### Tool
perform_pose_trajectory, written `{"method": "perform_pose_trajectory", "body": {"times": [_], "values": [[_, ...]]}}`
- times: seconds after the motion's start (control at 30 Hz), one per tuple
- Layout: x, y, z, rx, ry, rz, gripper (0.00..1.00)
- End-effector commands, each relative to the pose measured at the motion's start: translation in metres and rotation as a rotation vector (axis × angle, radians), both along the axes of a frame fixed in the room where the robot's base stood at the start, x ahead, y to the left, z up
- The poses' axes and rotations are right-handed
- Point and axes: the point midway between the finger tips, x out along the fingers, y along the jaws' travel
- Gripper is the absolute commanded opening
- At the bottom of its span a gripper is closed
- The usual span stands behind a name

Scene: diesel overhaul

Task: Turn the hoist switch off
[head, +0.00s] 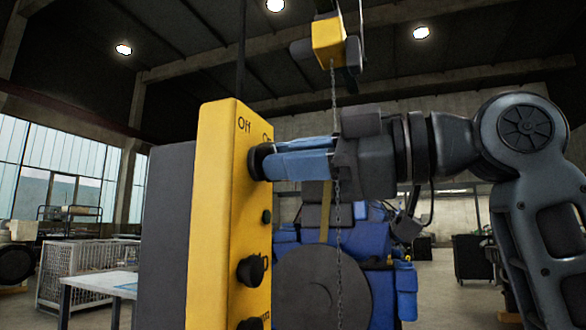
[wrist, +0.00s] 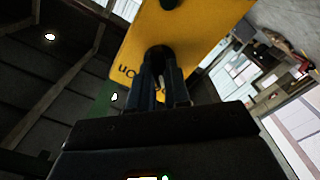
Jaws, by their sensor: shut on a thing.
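The yellow control box (head: 215,215) stands at the centre left of the head view, with "Off" printed near its top left and a second label partly hidden. My gripper (head: 268,163) is at its upper face, with its blue fingers shut on the dark round hoist switch (head: 256,161). In the wrist view the fingers (wrist: 163,85) reach the dark knob (wrist: 158,58) on the yellow panel (wrist: 205,35), beside a label reading "on". The fingers hide much of the knob, so I cannot tell its setting.
Lower knobs (head: 251,270) stick out of the same panel. A yellow hoist (head: 328,42) hangs above with a chain (head: 338,215) running down in front of a blue engine (head: 370,240). A white table (head: 100,284) and a wire cage (head: 60,278) stand at left.

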Motion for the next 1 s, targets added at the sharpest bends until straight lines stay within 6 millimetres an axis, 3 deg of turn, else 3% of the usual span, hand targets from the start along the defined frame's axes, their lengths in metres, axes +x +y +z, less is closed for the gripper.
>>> {"method": "perform_pose_trajectory", "body": {"times": [0.57,0.6,0.87,1.0], "values": [[-0.0003,-0.0001,0.0004,-0.012,-0.035,0.001,0.0],[-0.0002,-0.0001,0.0003,-0.012,-0.035,0.001,0.18],[-0.0001,0.0,0.0001,-0.012,-0.034,0.0,0.43],[-0.0001,0.0,0.0,-0.012,-0.034,0.0,0.43]]}}
